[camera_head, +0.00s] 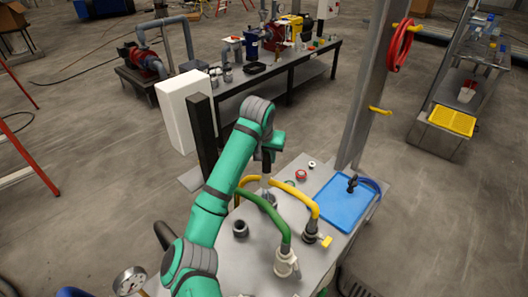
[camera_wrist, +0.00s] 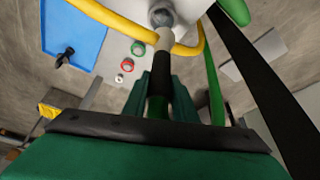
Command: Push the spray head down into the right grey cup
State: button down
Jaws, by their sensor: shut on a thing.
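The spray head (camera_wrist: 158,82) has a dark body and a pale neck; it is held between the fingers of my gripper (camera_wrist: 158,100) in the wrist view. Its pale end points at the right grey cup (camera_wrist: 162,14) and overlaps its rim in that view; how deep it sits I cannot tell. In the head view my gripper (camera_head: 267,162) is above the right grey cup (camera_head: 268,199), with the pale neck between them, looking about upright. A second grey cup (camera_head: 240,228), dark inside, stands to the left on the bench top.
A yellow hose (camera_head: 305,199) loops close beside the right cup, and a green hose (camera_head: 268,220) arches in front. A blue tray (camera_head: 345,203) with a dark fitting lies to the right. A red ring (camera_head: 301,174) and a grey post (camera_head: 372,80) stand behind.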

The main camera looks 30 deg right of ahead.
send_over(269, 179)
notch_tip(269, 179, down, 4)
jog(key=shift+d+f, duration=0.15)
jog(key=shift+f, duration=0.1)
jog(key=shift+w+a+f, duration=0.15)
jog(key=shift+a+f, duration=0.05)
jog(key=shift+f, duration=0.6)
jog(key=shift+a+f, duration=0.1)
jog(key=shift+f, duration=1.2)
dwell(0.5)
jog(key=shift+f, duration=1.8)
